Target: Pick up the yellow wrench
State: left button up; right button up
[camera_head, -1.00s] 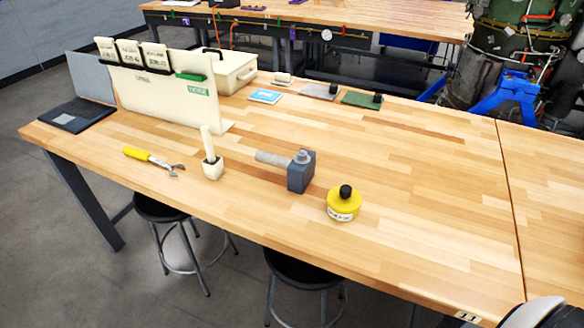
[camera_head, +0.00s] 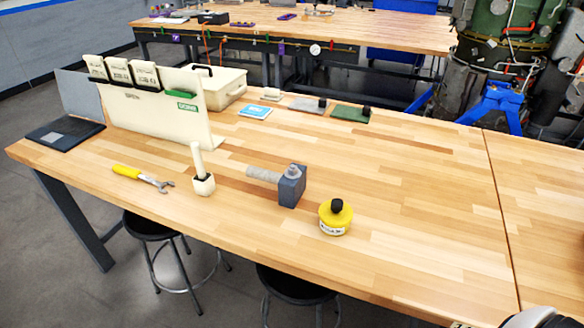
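The yellow wrench (camera_head: 143,178) lies flat on the wooden table near its front left edge. Its yellow handle points left and its grey metal jaw points right, close to a small cream block with an upright stick (camera_head: 202,172). Neither gripper can be made out in the head view. A white and dark part, which may be mine, shows at the bottom right corner.
Stools (camera_head: 150,226) stand below the front edge. The table's right side is clear.

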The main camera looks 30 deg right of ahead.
aim_at(119, 169)
jog(key=i+j+z, duration=0.7)
jog(key=j+z, duration=0.2)
